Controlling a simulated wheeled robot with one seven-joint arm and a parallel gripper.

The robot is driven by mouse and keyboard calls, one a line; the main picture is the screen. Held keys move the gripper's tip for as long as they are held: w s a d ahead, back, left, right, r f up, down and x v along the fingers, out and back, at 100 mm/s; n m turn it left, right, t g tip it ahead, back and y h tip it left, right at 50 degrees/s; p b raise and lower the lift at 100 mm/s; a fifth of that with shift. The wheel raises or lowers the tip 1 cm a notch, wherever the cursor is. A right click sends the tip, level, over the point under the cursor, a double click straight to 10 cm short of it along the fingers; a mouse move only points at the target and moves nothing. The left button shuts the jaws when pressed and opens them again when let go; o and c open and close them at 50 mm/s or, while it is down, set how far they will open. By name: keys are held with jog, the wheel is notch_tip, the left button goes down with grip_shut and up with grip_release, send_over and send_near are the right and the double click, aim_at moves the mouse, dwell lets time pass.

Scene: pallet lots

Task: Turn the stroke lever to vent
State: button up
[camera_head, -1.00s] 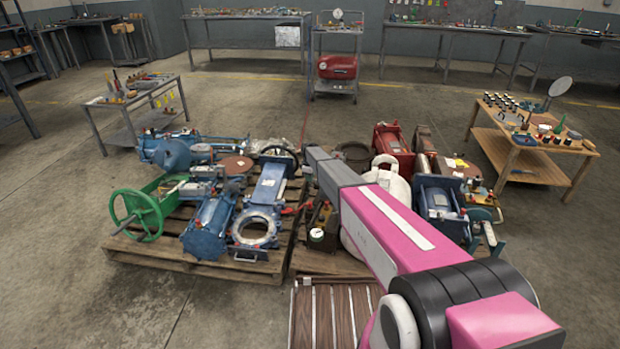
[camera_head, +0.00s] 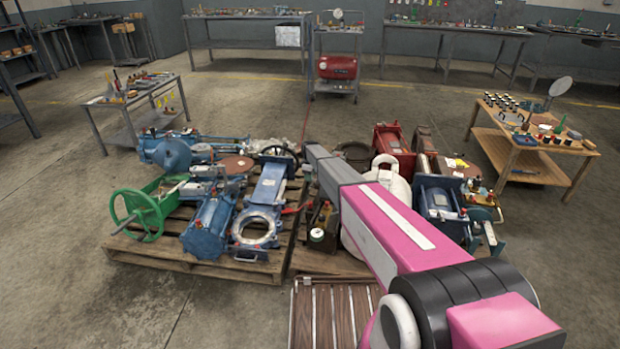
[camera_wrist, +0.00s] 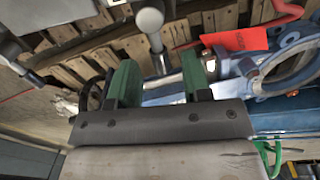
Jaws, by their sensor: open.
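In the wrist view my gripper (camera_wrist: 160,78) is open, with two green fingers apart. A grey lever with a round knob (camera_wrist: 150,20) stands just beyond the fingertips, its stem running down toward the gap between them. I cannot tell whether the fingers touch it, and I see no vent marking. A blue gate valve (camera_wrist: 290,62) with a round opening lies to the right, near a bright red tag (camera_wrist: 236,40) and a red bent bar (camera_wrist: 262,28). The head view also shows this valve (camera_head: 268,190); my gripper is not visible there.
Two wooden pallets hold crowded equipment: a green handwheel (camera_head: 138,215), a blue cylinder (camera_head: 208,228), a red housing (camera_head: 393,150) and a blue motor-like unit (camera_head: 438,203). A wooden bench (camera_head: 560,155) stands right, a metal table (camera_head: 125,103) left. Open floor surrounds the pallets.

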notch_tip(320, 180, up, 10)
jog(key=shift+s+f, duration=0.15)
jog(key=shift+s, duration=0.15)
jog(key=s+d+r+m, duration=0.3)
jog(key=s+d, duration=0.3)
jog(key=s, duration=1.1)
jog(key=s+d+r+m, duration=0.3)
jog(key=s+d+m, duration=0.3)
jog(key=s, duration=1.1)
jog(key=s+d+r+m, duration=0.2)
jog(key=s+d+m, duration=0.3)
jog(key=s, duration=1.2)
jog(key=d, duration=0.2)
jog(key=shift+s+d+r+g, duration=0.3)
jog(key=shift+s+d+r, duration=0.1)
